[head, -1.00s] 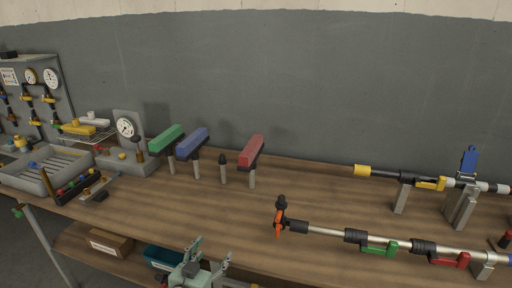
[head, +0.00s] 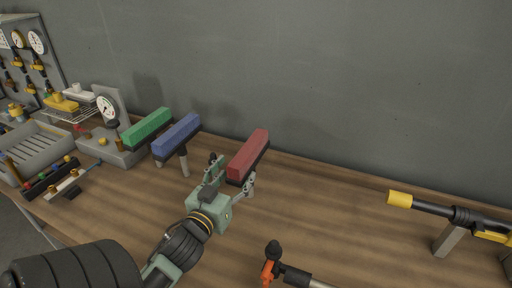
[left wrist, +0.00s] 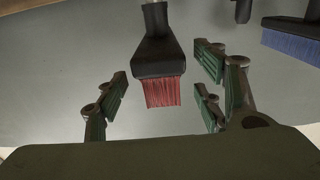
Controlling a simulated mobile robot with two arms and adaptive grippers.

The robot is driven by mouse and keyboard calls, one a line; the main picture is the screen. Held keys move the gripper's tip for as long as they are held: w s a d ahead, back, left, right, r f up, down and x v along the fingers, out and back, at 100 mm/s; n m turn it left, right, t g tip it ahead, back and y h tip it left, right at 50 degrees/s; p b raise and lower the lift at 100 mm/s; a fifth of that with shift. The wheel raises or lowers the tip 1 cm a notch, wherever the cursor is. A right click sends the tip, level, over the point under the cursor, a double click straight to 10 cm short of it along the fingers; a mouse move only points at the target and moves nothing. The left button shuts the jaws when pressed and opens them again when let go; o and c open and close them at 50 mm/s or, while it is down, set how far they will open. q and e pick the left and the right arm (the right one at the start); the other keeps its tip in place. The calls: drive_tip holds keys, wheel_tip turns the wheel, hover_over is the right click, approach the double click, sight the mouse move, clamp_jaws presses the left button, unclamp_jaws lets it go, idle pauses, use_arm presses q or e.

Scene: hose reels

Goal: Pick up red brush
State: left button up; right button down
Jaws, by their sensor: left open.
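The red brush (head: 248,155) is a long red block on a dark body, standing above the bench between the blue brush and the yellow-tipped pipe. My left gripper (head: 232,178) is open and empty at the near side of the red brush, its fingers spread close to the brush's lower part. In the left wrist view the red brush (left wrist: 160,58) shows its black head and red bristles, lying between the spread fingers in the picture. Whether the fingers touch it cannot be told. My right gripper is out of view.
The blue brush (head: 176,136) stands just left, with the green brush (head: 147,128) beyond it. A gauge block (head: 107,145) and a grey tray (head: 42,152) are further left. A yellow-tipped pipe (head: 400,199) lies at right.

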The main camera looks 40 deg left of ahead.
sight(246, 158)
use_arm(q)
drive_tip(key=shift+p+x, duration=0.3)
drive_tip(key=shift+x, duration=0.65)
drive_tip(key=shift+w+a+r+p, duration=0.2)
drive_tip(key=shift+w+r+p, duration=0.15)
drive_tip(key=shift+w, duration=0.35)
drive_tip(key=p+x, duration=0.1)
drive_tip(key=x, duration=0.2)
drive_tip(key=shift+w+a, duration=0.15)
drive_tip(key=shift+w, duration=0.2)
drive_tip(key=shift+w+a+f, duration=0.1)
drive_tip(key=shift+w+f, duration=0.05)
drive_tip(key=shift+w, duration=0.15)
drive_tip(key=shift+s, duration=0.1)
drive_tip(key=shift+c, duration=1.1)
drive_tip(key=c, duration=1.3)
